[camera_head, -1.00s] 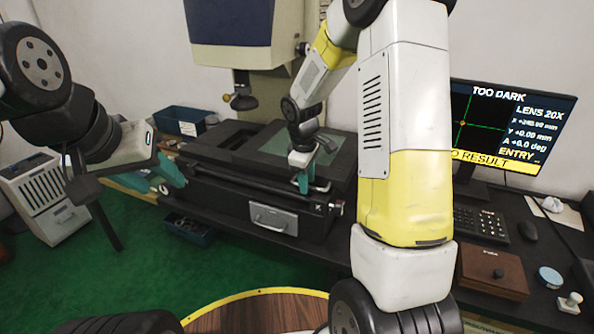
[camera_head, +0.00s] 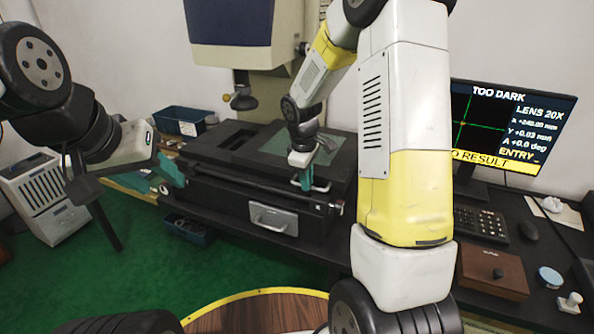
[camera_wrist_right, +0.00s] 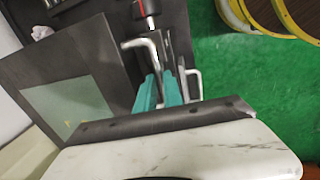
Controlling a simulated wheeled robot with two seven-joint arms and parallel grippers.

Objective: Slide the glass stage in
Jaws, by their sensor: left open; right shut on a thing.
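The glass stage (camera_head: 322,149) shows as a pale green pane in a dark plate on the black bench machine, partly hidden behind my right arm. In the right wrist view the pane (camera_wrist_right: 68,108) lies left of the fingers. My right gripper (camera_head: 303,180) is at the front right edge of the stage, its teal fingers shut on a metal handle (camera_head: 321,187). The handle (camera_wrist_right: 196,84) also shows in the wrist view, with the fingers (camera_wrist_right: 160,92) around part of it. My left gripper (camera_head: 168,174) is open and empty, left of the machine.
A monitor (camera_head: 508,128) on the right reads TOO DARK. A keyboard (camera_head: 480,225), a mouse (camera_head: 528,231) and a brown box (camera_head: 492,270) lie on the right bench. A blue bin (camera_head: 183,121) stands behind.

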